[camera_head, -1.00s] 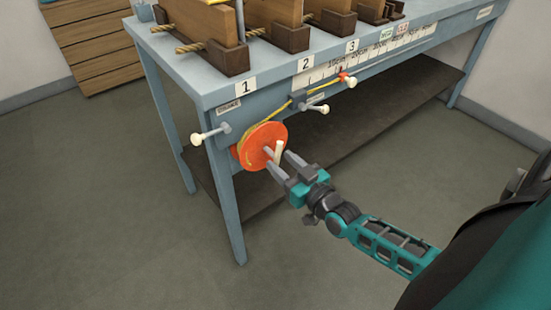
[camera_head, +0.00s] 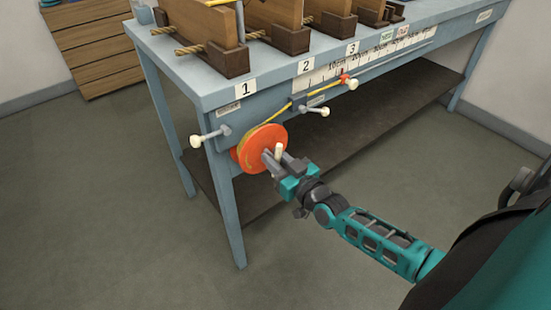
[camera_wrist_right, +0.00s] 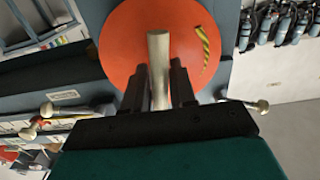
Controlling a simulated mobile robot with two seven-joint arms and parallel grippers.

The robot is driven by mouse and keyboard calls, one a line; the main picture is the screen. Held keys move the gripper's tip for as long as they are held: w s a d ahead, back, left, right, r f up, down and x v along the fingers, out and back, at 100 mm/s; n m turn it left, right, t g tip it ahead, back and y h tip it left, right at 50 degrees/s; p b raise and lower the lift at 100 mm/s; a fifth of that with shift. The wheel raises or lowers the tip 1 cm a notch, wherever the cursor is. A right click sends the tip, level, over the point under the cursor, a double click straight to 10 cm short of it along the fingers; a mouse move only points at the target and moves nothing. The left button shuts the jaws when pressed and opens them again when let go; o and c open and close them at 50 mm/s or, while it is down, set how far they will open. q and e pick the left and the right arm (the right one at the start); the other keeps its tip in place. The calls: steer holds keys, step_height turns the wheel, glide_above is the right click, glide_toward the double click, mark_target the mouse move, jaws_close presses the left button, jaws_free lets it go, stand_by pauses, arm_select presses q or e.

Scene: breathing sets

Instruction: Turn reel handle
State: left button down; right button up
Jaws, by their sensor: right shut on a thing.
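The orange reel (camera_head: 258,146) is mounted on the front corner of the blue workbench, with a yellow cord running from it. Its cream handle (camera_head: 279,151) sticks out from the disc. My right gripper (camera_head: 277,160) is shut on the handle, with a finger on each side of it. In the right wrist view the handle (camera_wrist_right: 158,68) stands between the two dark fingers (camera_wrist_right: 160,88), in front of the orange disc (camera_wrist_right: 190,35). My left gripper does not show.
The workbench (camera_head: 215,92) carries wooden blocks (camera_head: 208,57) and number labels. Pale-knobbed levers (camera_head: 196,141) and (camera_head: 325,111) stick out from its front on both sides of the reel. A lower shelf (camera_head: 330,145) lies beneath. The floor in front is clear.

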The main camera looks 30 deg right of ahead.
jaws_close()
stand_by(0.8)
steer(key=o, duration=0.7)
jaws_free()
steer(key=shift+s, duration=0.15)
steer(key=s, duration=0.4)
steer(key=s+p, duration=0.1)
steer(key=s, duration=0.3)
steer(key=s+d+p, duration=0.1)
steer(key=s, duration=0.3)
steer(key=shift+s, duration=0.3)
steer(key=shift+c, duration=0.2)
